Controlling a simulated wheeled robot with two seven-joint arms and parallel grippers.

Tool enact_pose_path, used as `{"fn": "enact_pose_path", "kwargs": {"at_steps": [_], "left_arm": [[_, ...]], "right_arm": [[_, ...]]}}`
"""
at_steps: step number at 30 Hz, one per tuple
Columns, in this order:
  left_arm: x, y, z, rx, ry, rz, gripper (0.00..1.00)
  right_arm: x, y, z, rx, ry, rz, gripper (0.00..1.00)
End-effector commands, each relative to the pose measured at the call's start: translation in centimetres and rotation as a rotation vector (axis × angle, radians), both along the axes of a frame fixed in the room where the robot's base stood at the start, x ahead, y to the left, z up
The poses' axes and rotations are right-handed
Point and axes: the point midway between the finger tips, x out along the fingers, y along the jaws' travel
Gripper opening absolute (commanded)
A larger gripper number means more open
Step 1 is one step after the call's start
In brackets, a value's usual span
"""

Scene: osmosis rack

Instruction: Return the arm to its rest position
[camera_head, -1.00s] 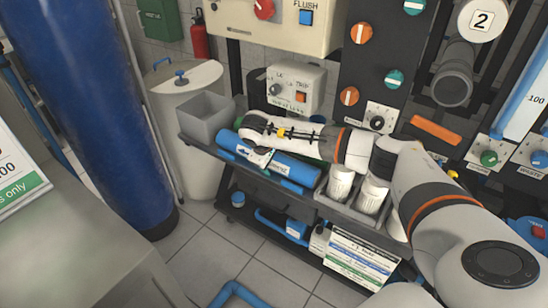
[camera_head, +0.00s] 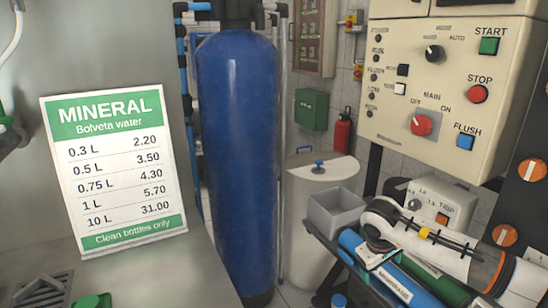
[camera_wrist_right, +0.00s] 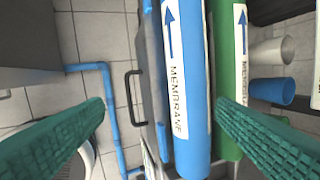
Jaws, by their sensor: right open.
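My right arm comes in from the lower right of the head view, above the shelf. Its gripper (camera_head: 378,246) is over the blue membrane tube (camera_head: 365,258); its fingertips are hard to make out there. In the right wrist view, the two green ribbed fingers of the right gripper (camera_wrist_right: 160,106) stand wide apart with nothing held. The blue membrane tube (camera_wrist_right: 187,80) lies below and between them, with a green membrane tube (camera_wrist_right: 228,60) beside it. I cannot tell the exact gap to the tubes. My left gripper is not in view.
A grey bin (camera_head: 335,212) sits at the shelf's left end. A control panel (camera_head: 440,75) hangs above. A blue tank (camera_head: 238,150), a white lidded barrel (camera_head: 310,235) and a price sign (camera_head: 115,170) stand to the left. Blue pipe (camera_wrist_right: 110,110) runs along the floor.

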Motion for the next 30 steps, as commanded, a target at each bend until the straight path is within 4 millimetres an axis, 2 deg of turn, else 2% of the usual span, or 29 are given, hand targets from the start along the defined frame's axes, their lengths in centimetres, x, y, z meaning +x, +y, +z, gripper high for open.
{"fn": "enact_pose_path", "kwargs": {"at_steps": [1, 2, 5, 6, 8, 9, 11, 12, 14, 15, 16, 18, 20, 21, 23, 24, 26, 29, 30], "left_arm": [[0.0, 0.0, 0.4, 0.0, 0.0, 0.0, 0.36], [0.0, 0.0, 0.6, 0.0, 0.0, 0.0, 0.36], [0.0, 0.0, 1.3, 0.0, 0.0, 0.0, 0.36], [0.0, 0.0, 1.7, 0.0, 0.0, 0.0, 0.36], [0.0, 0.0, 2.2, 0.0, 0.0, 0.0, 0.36], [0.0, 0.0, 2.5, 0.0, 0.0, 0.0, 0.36], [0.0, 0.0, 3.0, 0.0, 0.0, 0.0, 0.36], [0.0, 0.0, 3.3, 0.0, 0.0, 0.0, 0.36], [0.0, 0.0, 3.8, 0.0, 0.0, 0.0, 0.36], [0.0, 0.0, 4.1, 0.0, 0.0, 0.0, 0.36], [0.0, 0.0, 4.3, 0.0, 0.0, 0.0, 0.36], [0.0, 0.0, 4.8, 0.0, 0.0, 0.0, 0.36], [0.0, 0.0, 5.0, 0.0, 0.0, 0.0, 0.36], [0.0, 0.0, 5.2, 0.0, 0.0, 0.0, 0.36], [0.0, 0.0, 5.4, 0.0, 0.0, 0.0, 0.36], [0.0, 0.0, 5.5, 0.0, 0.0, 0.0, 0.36], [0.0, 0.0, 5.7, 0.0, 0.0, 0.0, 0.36], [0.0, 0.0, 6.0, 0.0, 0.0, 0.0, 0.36], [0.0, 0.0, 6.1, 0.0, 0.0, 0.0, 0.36]], "right_arm": [[-0.3, 2.0, -1.9, 0.113, 0.022, -0.061, 0.8], [-0.5, 3.4, -3.1, 0.196, 0.038, -0.115, 0.8], [-1.6, 9.5, -7.3, 0.543, 0.131, -0.394, 0.8], [-2.2, 12.2, -8.7, 0.699, 0.194, -0.558, 0.8], [-2.8, 16.1, -10.4, 0.93, 0.319, -0.861, 0.8], [-2.9, 18.2, -11.2, 1.065, 0.417, -1.086, 0.8], [-2.9, 20.5, -12.4, 1.235, 0.583, -1.452, 0.8], [-2.7, 21.3, -13.4, 1.323, 0.708, -1.716, 0.8], [-2.4, 21.3, -15.5, 1.408, 0.906, -2.138, 0.8], [-2.3, 20.7, -17.4, 1.431, 1.046, -2.437, 0.8], [-2.6, 19.9, -19.1, -1.342, -1.085, 2.506, 0.8], [-3.9, 17.4, -23.7, -0.931, -0.957, 2.179, 0.8], [-5.8, 15.3, -27.4, -0.691, -0.856, 1.944, 0.8], [-7.4, 14.1, -29.7, -0.56, -0.792, 1.799, 0.8], [-10.2, 12.3, -33.0, -0.394, -0.697, 1.594, 0.8], [-12.2, 11.4, -35.1, -0.301, -0.637, 1.466, 0.8], [-15.6, 10.1, -37.9, -0.179, -0.549, 1.279, 0.8], [-21.9, 8.4, -42.0, -0.016, -0.404, 0.983, 0.8], [-24.6, 7.8, -43.4, 0.038, -0.348, 0.869, 0.8]]}}
